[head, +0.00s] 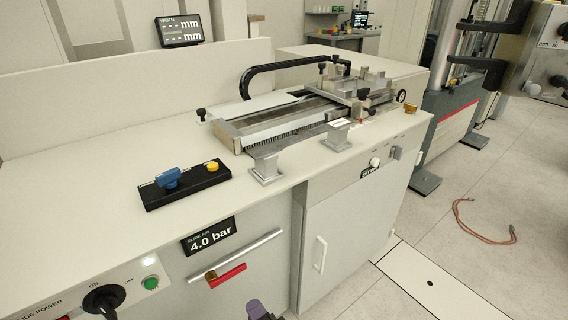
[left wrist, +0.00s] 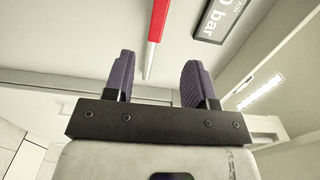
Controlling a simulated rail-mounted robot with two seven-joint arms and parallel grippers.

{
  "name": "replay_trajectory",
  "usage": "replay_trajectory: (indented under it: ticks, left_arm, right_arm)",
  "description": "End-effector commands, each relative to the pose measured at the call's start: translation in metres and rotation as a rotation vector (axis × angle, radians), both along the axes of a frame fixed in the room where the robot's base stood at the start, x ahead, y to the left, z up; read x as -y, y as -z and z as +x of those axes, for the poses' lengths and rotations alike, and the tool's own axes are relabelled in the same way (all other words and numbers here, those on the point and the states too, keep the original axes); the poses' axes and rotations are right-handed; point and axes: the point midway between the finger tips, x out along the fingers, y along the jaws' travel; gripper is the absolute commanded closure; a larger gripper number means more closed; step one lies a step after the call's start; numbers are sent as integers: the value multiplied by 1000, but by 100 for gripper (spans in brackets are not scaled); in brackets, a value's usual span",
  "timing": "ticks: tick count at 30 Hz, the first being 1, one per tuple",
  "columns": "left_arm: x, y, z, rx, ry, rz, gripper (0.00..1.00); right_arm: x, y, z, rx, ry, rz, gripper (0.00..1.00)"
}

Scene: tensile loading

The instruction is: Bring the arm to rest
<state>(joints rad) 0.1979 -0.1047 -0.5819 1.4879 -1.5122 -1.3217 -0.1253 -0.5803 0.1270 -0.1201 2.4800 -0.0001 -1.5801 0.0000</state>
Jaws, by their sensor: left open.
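My left gripper (left wrist: 160,85) shows in the left wrist view with its two purple fingers apart and nothing between them. In the head view only a purple finger part of the left gripper (head: 262,311) shows at the bottom edge, in front of the cabinet and below the bench top. The rest of my left arm is out of the head view. My right gripper is in neither view. A red handle bar (left wrist: 155,28) lies beyond the fingers in the left wrist view, apart from them. It also shows on the cabinet front in the head view (head: 227,276).
A power knob (head: 104,299) is at lower left. A testing machine (head: 455,105) stands right; a reddish cable (head: 480,236) lies on the floor.

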Motion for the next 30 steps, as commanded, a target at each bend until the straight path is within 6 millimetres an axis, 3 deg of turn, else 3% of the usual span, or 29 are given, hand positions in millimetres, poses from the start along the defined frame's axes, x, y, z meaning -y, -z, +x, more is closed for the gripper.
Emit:
replay_trajectory:
  ticks: [5,9,14,17,20,24,30]
  left_arm:
    - [-3,14,-4,-27,-34,-109,49]
    - [1,18,-9,-84,-49,-386,49]
    - [0,-3,-14,-130,-45,-803,49]
    - [-6,-24,-29,-170,-22,-1042,49]
    - [-17,-48,-59,-226,8,-1255,49]
    - [-45,-87,-126,-301,35,-1470,49]
    - [-90,-108,-203,-343,-60,-1499,49]
  right_arm:
    - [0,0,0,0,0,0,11]
    - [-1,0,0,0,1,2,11]
    - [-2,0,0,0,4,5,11]
    - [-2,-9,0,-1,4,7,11]
    - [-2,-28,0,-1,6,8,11]
    - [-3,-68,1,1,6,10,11]
    - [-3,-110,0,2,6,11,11]
